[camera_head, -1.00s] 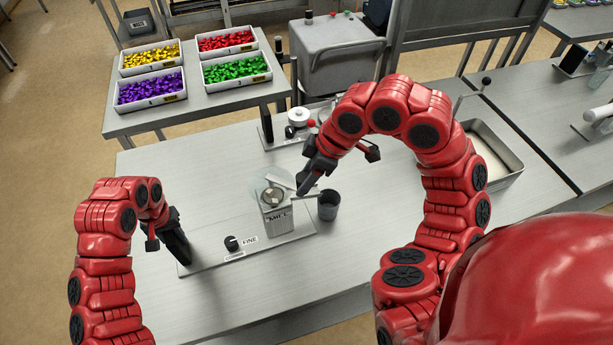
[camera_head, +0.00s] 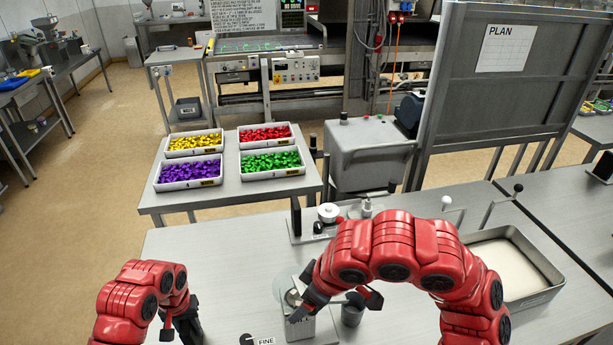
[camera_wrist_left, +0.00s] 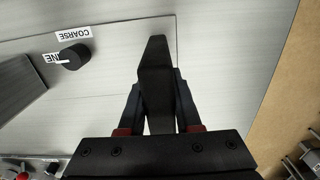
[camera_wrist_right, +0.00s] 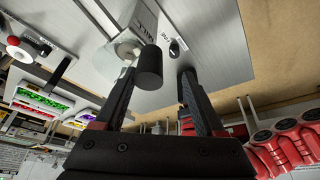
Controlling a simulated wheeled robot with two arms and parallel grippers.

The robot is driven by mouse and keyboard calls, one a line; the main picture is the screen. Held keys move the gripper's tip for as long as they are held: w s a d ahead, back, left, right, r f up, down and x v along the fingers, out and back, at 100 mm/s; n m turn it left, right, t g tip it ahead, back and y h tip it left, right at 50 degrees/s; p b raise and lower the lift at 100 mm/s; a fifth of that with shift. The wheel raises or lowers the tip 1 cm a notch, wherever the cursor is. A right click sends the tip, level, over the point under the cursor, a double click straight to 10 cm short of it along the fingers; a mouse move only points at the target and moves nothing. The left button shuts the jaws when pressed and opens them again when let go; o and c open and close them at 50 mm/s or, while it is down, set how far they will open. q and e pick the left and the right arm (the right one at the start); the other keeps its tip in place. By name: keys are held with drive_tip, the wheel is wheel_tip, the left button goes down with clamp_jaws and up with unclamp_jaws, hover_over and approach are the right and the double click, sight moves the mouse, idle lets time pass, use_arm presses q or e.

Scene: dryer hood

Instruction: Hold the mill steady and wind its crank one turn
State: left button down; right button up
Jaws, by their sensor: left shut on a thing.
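The grey mill (camera_head: 301,328) stands on its base plate at the bottom of the head view, partly hidden by my right arm. It also shows in the right wrist view (camera_wrist_right: 143,20). My left gripper (camera_head: 188,322) is shut on a black upright grip (camera_wrist_left: 155,85) at the plate's edge. My right gripper (camera_wrist_right: 155,100) is open over the mill. A black cylindrical crank knob (camera_wrist_right: 150,68) shows between its fingers, nearer the left one in the picture. I cannot tell whether they touch. The crank arm is mostly hidden.
A black dial (camera_wrist_left: 74,57) with FINE and COARSE labels sits on the plate. Behind are another device (camera_head: 327,213) and a side table with candy trays (camera_head: 190,172). A metal pan (camera_head: 512,265) is at the right.

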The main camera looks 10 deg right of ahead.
drive_tip(key=s+d+r+m, duration=0.2)
drive_tip(key=s+r, duration=0.2)
drive_tip(key=r, duration=0.8)
drive_tip(key=w+a+r+m+t+y, duration=0.2)
drive_tip(key=w+r, duration=0.3)
drive_tip(key=w, duration=0.3)
drive_tip(key=w+d+f+m+t, duration=0.1)
drive_tip(key=w+m, duration=0.3)
drive_tip(key=w, duration=0.5)
drive_tip(key=w+d+f+m, duration=0.1)
drive_tip(key=w+d+m, duration=0.2)
drive_tip(key=w, duration=0.5)
drive_tip(key=shift+w+d+f+m+t+y, duration=0.2)
drive_tip(key=shift+w+d+m+t+y, duration=0.15)
drive_tip(key=shift+m, duration=0.55)
drive_tip(key=shift+a, duration=0.1)
use_arm(q)
drive_tip(key=c, duration=0.5)
unclamp_jaws()
